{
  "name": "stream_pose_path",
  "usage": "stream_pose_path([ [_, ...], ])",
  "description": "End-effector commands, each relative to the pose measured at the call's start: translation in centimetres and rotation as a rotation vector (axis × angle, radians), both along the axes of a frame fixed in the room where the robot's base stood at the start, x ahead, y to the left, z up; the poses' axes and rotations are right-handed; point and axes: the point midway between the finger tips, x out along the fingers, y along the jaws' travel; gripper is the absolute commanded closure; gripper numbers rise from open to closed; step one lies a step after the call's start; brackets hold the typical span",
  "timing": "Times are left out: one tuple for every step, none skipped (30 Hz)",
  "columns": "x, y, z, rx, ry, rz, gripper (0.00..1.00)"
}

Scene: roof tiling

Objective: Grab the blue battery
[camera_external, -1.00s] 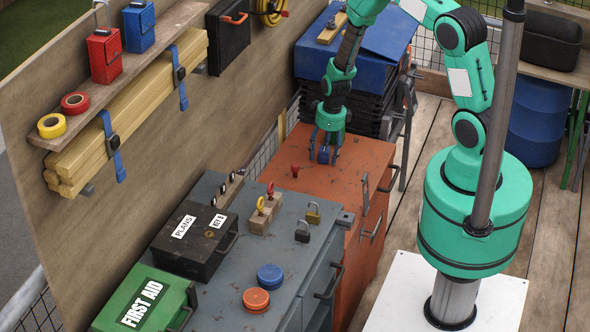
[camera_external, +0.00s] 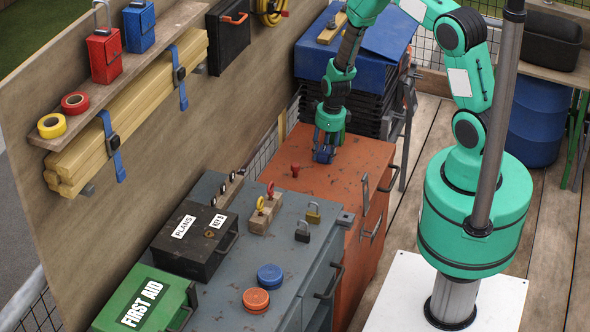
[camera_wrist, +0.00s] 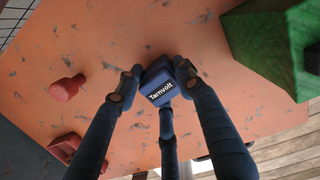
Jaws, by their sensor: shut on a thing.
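The blue battery (camera_wrist: 160,86), labelled "Tarnvolt", stands on the orange cabinet top (camera_wrist: 230,100) between the fingers of my gripper (camera_wrist: 153,92) in the wrist view. The fingertips close around its sides. In the external view my gripper (camera_external: 325,154) reaches straight down to the orange top near its far end and is shut on the battery, which is mostly hidden by the fingers there. I cannot tell whether the battery is clear of the surface.
A small red object (camera_external: 295,170) stands on the orange top left of my gripper. A green object (camera_wrist: 270,45) is close by in the wrist view. The grey cabinet in front carries padlocks (camera_external: 302,232), a black case (camera_external: 195,240) and round tins (camera_external: 270,277). A wooden wall stands at left.

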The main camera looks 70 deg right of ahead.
Motion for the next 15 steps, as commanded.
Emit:
stream_pose_path([
  [0.0, 0.0, 0.0, 0.0, 0.0, 0.0, 1.0],
  [0.0, 0.0, 0.0, 0.0, 0.0, 0.0, 1.0],
  [0.0, 0.0, 0.0, 0.0, 0.0, 0.0, 1.0],
  [0.0, 0.0, 0.0, 0.0, 0.0, 0.0, 1.0],
  [0.0, 0.0, 0.0, 0.0, 0.0, 0.0, 1.0],
  [0.0, 0.0, 0.0, 0.0, 0.0, 0.0, 1.0],
  [0.0, 0.0, 0.0, 0.0, 0.0, 0.0, 1.0],
  [0.0, 0.0, 0.1, 0.0, 0.0, 0.0, 1.0],
  [0.0, 0.0, 0.2, 0.0, 0.0, 0.0, 1.0],
  [0.0, 0.0, 0.3, 0.0, 0.0, 0.0, 1.0],
  [0.0, 0.0, 0.4, 0.0, 0.0, 0.0, 1.0],
  [0.0, 0.0, 0.7, -0.001, -0.001, 0.0, 1.0],
  [0.0, 0.0, 0.9, -0.001, -0.001, 0.0, 1.0],
  [0.1, 0.0, 1.1, -0.001, -0.001, 0.0, 1.0],
  [0.1, 0.0, 1.5, -0.001, -0.001, 0.001, 1.0],
])
